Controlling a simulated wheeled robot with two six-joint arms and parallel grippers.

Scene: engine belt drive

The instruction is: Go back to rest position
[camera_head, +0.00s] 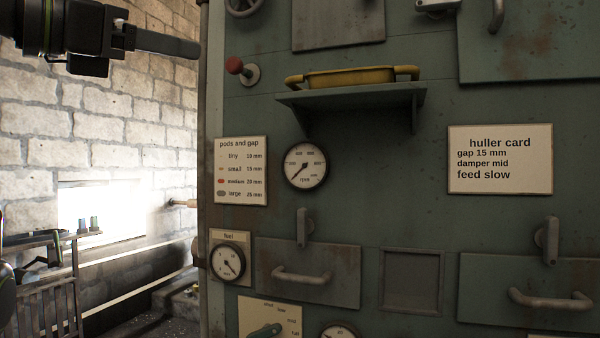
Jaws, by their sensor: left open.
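My left gripper (150,42) is at the top left, in front of the stone wall. It is open and empty, and one dark finger points right toward the cabinet's edge. It touches nothing that I can see. My right gripper is not in view.
A green metal cabinet (400,222) fills the right side. A shelf (350,95) juts out with a yellow tray (350,77) on it. A red-knobbed lever (235,66), a gauge (305,166) and drawer handles (302,277) stick out.

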